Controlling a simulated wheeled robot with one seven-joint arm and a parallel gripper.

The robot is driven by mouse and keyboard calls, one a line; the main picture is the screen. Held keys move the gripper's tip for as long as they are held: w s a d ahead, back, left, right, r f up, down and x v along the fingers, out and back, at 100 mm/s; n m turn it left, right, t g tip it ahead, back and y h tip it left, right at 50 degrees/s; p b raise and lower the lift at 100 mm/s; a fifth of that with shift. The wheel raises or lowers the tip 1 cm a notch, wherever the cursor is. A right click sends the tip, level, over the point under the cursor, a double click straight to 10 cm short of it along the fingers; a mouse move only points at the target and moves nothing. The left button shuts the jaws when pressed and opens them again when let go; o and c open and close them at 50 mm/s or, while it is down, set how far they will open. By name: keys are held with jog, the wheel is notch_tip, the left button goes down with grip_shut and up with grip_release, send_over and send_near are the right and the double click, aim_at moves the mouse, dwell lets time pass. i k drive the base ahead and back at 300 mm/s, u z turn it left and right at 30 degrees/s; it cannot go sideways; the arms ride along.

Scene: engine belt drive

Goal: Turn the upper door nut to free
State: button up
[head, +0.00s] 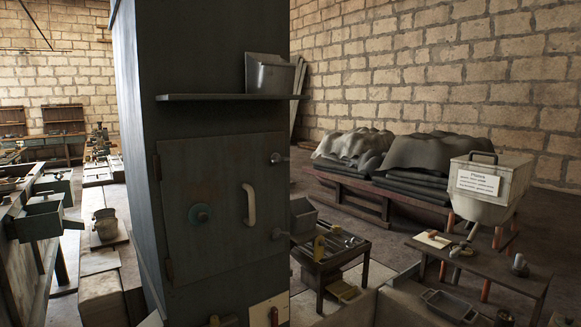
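A dark grey-green metal cabinet (134,120) stands in the middle of the head view. Its front has a square door (222,182), which looks shut, with hinges on its left edge. The upper door nut (277,158) is a small light metal fastener at the door's upper right edge. A similar lower door nut (279,233) sits at the lower right edge. Their exact turn is too small to tell. A pale curved handle (250,204) stands upright between them, left of the nuts. A round teal knob (200,214) is on the door's left half. My gripper is not in view.
A shelf (210,97) with a grey metal container (270,75) juts out above the door. A low table (350,250) with tools stands right of the cabinet. A bench (500,272) and a labelled hopper (490,190) are further right. Small fittings show below the door.

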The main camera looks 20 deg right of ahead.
aim_at(275, 158)
jog(key=z, duration=0.95)
jog(key=i, duration=0.55)
jog(key=u, duration=2.2)
